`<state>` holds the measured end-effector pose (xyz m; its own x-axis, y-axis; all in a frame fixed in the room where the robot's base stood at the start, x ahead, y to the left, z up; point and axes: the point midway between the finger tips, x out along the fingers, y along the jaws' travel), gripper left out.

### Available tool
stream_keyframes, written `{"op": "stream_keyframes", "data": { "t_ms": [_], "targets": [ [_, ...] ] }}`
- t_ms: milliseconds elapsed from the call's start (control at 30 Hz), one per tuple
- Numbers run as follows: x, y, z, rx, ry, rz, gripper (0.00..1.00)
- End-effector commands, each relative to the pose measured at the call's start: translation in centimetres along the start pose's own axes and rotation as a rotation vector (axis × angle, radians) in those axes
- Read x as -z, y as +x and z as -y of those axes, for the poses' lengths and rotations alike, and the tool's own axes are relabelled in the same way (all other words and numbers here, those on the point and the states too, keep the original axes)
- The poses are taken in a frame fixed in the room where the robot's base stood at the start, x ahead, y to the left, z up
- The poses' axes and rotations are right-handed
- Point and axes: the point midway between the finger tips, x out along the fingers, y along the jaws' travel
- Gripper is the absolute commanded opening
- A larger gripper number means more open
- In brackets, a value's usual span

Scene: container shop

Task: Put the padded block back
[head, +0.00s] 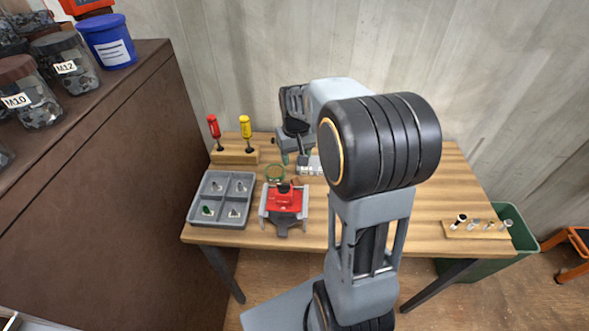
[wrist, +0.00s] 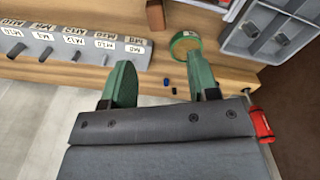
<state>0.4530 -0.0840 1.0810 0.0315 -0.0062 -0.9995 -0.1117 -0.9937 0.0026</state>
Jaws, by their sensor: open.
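My gripper (wrist: 160,78) is open in the wrist view, its two green-padded fingers apart with nothing held between them. In the head view my gripper (head: 292,157) is at the far side of the workbench, partly hidden by my arm. A small reddish-brown block (wrist: 155,16) lies on the bench at the top of the wrist view, beyond the fingers. It may be the padded block, but no padding can be made out.
The bench also holds a grey tray (head: 192,213), red vise (head: 285,200), screwdriver stand (head: 236,157) and peg board (head: 477,233).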

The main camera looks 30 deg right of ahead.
Motion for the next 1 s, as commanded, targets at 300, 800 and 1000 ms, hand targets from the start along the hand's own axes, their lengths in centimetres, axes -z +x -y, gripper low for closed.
{"op": "stream_keyframes", "data": {
  "t_ms": [300, 800, 1000],
  "targets": [
    [-9.0, -6.2, 4.7, 0.002, -0.065, -0.218, 0.55],
    [-15.6, -6.7, 6.6, 0.028, -0.105, -0.369, 0.55],
    [-15.6, -6.7, 6.6, 0.028, -0.105, -0.369, 0.55]
  ]
}}
